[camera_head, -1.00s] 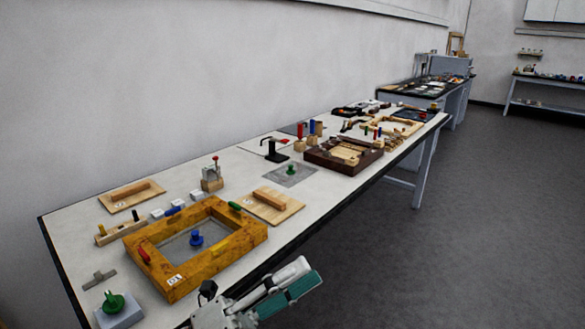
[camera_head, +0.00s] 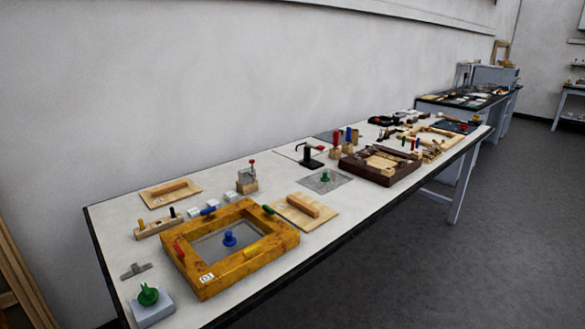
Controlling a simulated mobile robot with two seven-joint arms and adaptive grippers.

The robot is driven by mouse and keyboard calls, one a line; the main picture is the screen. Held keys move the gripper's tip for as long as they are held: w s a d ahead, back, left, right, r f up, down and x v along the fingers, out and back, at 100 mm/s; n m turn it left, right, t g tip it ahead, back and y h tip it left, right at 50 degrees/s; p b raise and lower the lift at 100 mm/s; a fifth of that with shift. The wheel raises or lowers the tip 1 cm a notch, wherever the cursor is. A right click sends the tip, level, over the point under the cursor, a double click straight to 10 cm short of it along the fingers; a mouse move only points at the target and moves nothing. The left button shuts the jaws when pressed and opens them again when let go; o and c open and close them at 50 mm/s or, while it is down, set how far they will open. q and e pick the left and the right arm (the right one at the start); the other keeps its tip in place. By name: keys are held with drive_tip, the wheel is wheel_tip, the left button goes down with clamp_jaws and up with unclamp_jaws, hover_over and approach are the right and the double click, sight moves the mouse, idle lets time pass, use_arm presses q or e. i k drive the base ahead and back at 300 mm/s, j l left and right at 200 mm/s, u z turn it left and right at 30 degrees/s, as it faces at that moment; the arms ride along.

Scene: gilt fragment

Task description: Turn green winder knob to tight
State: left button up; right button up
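A green winder knob (camera_head: 148,294) sits on a pale grey block (camera_head: 152,312) at the near left corner of the white table. Another green knob (camera_head: 325,176) stands on a flat grey plate (camera_head: 318,186) farther along the table. Neither of my grippers shows in the head view now, so I cannot see whether they are open or shut.
A yellow wooden frame (camera_head: 208,278) with a blue knob (camera_head: 229,239) inside lies right of the grey block. A metal piece (camera_head: 135,271) lies behind the block. Wooden boards, a black clamp (camera_head: 311,156) and a dark wooden tray (camera_head: 352,167) stand farther along.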

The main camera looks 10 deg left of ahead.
sight(148, 296)
drive_tip(key=j+u, duration=0.1)
drive_tip(key=u, duration=1.05)
